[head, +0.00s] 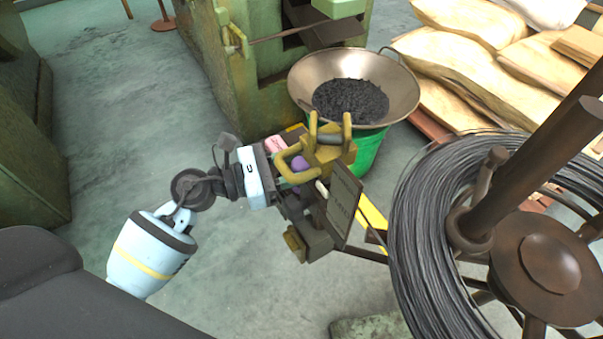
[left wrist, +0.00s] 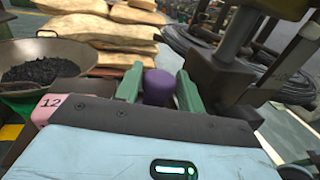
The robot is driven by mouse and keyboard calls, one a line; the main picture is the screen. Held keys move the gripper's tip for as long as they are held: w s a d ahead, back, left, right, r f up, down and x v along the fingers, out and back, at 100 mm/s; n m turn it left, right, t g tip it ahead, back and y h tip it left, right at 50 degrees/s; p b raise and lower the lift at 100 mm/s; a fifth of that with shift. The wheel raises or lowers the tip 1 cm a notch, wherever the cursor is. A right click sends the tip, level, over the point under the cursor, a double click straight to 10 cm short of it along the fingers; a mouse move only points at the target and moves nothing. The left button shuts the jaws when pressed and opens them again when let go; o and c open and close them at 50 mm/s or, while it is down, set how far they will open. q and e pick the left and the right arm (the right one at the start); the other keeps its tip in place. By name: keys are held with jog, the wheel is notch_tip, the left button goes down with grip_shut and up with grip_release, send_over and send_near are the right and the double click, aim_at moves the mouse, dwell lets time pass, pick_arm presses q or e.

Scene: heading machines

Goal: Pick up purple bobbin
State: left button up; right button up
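The purple bobbin (left wrist: 158,88) stands between the two green fingers of my left gripper (left wrist: 159,80) in the left wrist view. The fingers are apart, one on each side of it, with very little room at the tips; I see no clear grip. In the head view the bobbin (head: 299,163) is a small purple spot, partly hidden behind an olive-yellow loop-shaped part. My light blue left wrist (head: 258,176) is just left of it. My right gripper is not in view.
A pink block (head: 275,144) marked 12 in the wrist view is beside the gripper. A metal bowl (head: 405,92) of dark material sits behind on a green bucket (head: 368,152). A wire coil (head: 420,215) on a brown reel stands at right. Filled sacks (head: 458,62) lie at the back right. Floor at left is clear.

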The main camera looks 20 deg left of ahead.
aim_at(299, 163)
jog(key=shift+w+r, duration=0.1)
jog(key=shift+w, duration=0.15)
pick_arm(q)
jog(key=shift+c, duration=0.8)
jog(key=c, duration=0.5)
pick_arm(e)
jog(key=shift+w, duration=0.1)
